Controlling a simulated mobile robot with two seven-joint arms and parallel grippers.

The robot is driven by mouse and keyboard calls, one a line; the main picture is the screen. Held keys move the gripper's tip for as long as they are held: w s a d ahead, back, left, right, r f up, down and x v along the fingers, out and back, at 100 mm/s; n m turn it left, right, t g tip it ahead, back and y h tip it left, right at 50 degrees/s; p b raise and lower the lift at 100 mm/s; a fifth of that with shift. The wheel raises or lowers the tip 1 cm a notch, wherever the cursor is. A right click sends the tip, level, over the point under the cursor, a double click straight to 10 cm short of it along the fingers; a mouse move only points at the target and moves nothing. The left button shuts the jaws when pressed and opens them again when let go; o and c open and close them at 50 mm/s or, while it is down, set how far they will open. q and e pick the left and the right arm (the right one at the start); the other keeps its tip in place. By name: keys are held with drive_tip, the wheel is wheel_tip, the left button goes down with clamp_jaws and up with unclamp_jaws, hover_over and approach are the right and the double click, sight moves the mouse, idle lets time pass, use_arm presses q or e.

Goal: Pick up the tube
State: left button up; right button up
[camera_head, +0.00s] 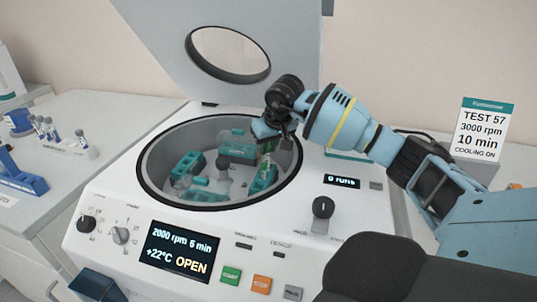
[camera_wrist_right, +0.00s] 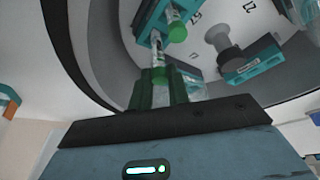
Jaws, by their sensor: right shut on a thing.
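The white centrifuge (camera_head: 118,190) stands open, with teal buckets inside its round bowl. My right gripper (camera_head: 268,143) reaches down over the bowl's right side and is shut on a green-capped tube (camera_head: 267,158). In the right wrist view, the tube (camera_wrist_right: 155,62) shows between the fingers (camera_wrist_right: 158,90), its clear body pointing away toward a teal bucket (camera_wrist_right: 150,18). I cannot tell whether its far end is still inside the bucket. A second green-capped tube (camera_wrist_right: 176,28) sits beside it. My left gripper is not in view.
The raised lid (camera_head: 290,55) stands behind the bowl. Several small tubes (camera_head: 47,130) and a blue rack (camera_head: 22,175) are on the left table. A sign (camera_head: 482,130) stands at the right. The bowl's rim (camera_head: 145,180) surrounds my gripper's space.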

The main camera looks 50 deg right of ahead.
wheel_tip(320, 180, up, 7)
drive_tip(key=shift+f, duration=0.1)
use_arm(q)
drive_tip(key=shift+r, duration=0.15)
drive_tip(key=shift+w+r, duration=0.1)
